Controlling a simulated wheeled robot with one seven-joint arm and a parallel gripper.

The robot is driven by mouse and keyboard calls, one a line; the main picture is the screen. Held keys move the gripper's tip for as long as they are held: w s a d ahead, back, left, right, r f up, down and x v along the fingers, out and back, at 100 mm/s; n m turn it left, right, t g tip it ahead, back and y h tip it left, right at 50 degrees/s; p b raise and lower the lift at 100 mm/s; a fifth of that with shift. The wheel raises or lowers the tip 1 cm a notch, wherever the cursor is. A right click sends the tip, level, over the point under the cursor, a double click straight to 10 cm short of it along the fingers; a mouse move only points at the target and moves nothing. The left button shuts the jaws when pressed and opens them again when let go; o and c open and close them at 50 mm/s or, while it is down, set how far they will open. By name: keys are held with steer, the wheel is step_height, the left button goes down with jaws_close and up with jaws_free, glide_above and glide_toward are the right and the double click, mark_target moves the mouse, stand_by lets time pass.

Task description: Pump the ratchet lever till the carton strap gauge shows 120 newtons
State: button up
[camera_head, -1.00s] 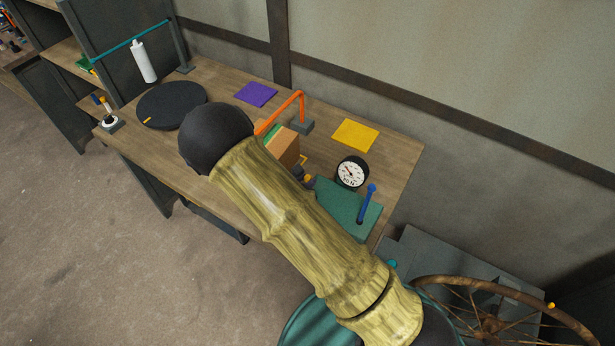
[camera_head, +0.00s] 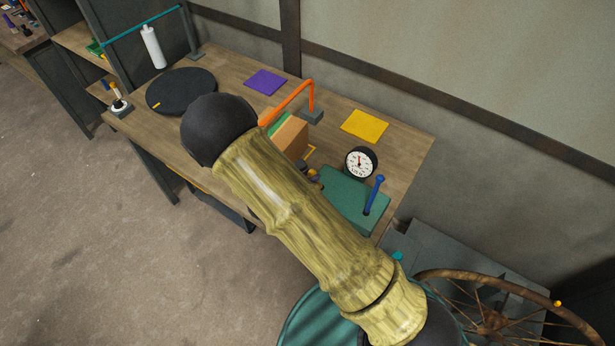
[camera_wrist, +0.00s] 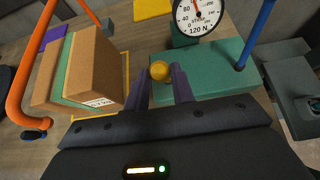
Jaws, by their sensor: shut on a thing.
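In the head view my arm hides most of the gripper. The round strap gauge (camera_head: 361,162) stands behind the plate; its needle points nearly straight up there. In the wrist view the gauge (camera_wrist: 198,18) is cut off at the top, with "120 N" printed low on its face.
A blue post with a ball top (camera_head: 374,195) rises from the teal plate. An orange bent bar (camera_head: 311,98) arches beside the carton. Yellow (camera_head: 365,126) and purple (camera_head: 265,82) squares and a black disc (camera_head: 181,91) lie on the bench. A spoked wheel (camera_head: 500,310) stands at lower right.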

steer(key=shift+w+d+r+b, duration=0.2)
steer(key=shift+w+d, duration=0.3)
steer(key=shift+w, duration=0.3)
steer(key=shift+w+d+r+b, duration=0.2)
steer(key=shift+w+d, duration=0.35)
steer(key=shift+w, duration=0.3)
steer(key=shift+w+d+r+b, duration=0.2)
steer(key=shift+w+d, duration=0.3)
steer(key=shift+w, duration=0.3)
steer(key=shift+w+d+f+b, duration=0.1)
steer(key=shift+w+d+b, duration=0.2)
steer(key=shift+w+d, duration=0.25)
steer(key=shift+w+d+f+b, duration=0.1)
steer(key=shift+w+d+b, duration=0.2)
steer(key=shift+w, duration=0.35)
steer(key=o, duration=0.9)
steer(key=shift+s, duration=0.1)
steer(key=b+v, duration=0.3)
steer(key=v, duration=1.4)
steer(key=shift+s+a+r, duration=0.1)
steer(key=shift+a+r, duration=0.05)
